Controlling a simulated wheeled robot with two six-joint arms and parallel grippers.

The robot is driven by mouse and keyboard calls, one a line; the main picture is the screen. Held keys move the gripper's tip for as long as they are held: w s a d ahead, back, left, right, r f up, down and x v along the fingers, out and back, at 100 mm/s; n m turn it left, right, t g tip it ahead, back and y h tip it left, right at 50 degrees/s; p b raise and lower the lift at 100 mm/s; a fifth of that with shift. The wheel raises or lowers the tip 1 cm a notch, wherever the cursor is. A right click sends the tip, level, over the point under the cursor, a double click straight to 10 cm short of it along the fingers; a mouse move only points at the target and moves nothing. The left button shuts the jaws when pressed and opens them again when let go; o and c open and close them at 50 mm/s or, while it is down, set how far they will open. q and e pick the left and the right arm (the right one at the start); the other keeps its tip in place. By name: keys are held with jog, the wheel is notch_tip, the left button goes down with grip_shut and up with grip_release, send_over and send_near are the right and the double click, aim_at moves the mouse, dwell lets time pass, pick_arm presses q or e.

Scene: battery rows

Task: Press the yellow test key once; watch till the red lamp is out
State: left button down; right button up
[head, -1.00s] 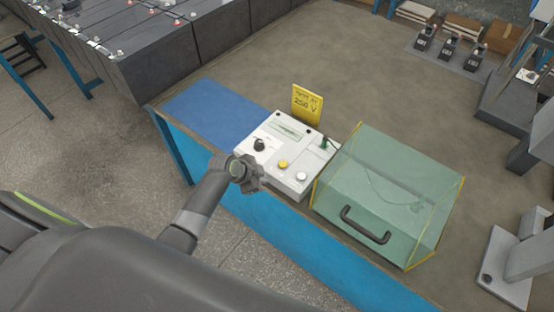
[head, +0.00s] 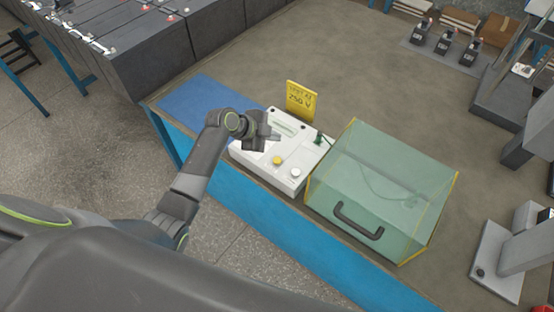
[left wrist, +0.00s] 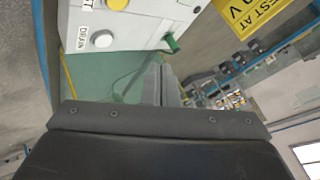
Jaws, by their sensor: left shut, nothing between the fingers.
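The white tester box (head: 243,155) stands on the bench, with a round yellow key (head: 277,160) on its near part. The yellow key also shows at the top edge of the left wrist view (left wrist: 117,4). A white button (head: 295,172) labelled DRAIN sits beside it. My left gripper (head: 270,136) is shut and empty, above the tester's left part and apart from the yellow key. Its closed fingers show in the left wrist view (left wrist: 161,84). It hides part of the tester's face. I cannot make out a red lamp on the tester. My right gripper is out of view.
A green see-through cover (head: 385,185) with a black handle (head: 357,221) stands right of the tester. A yellow sign (head: 302,101) stands behind it, and a green plug (head: 319,138) rises at its right edge. A blue mat (head: 195,100) lies left. Dark battery blocks (head: 150,60) stand upper left.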

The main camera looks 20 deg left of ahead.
pick_arm(q)
jog(key=b, duration=0.6)
send_over(274, 161)
notch_tip(274, 161, down, 8)
jog(key=shift+r, duration=0.25)
jog(key=shift+f+b, duration=0.4)
jog(key=shift+f, duration=0.15)
dwell(1.0)
jog(key=shift+f+b, duration=0.4)
jog(key=shift+f+b, duration=0.4)
jog(key=shift+f, duration=0.05)
dwell(0.5)
jog(key=shift+r, duration=0.15)
jog(key=shift+r+p, duration=0.65)
jog(key=shift+r, duration=0.05)
